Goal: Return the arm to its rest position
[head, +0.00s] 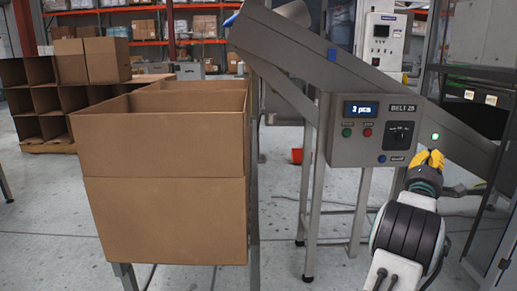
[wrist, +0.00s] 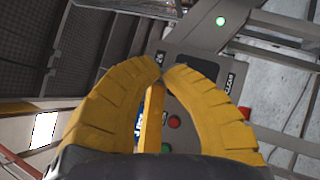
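The control box also shows in the wrist view (wrist: 188,100), tilted, beyond the fingers. Whether the fingers touch the box cannot be told.
An open cardboard box (head: 165,190) stands left of the conveyor (head: 330,75) on a metal stand. Stacked cartons (head: 40,95) and racks (head: 185,22) are behind. A dark metal frame (head: 480,100) is close on the right. Grey floor (head: 45,215) shows clear at the left.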

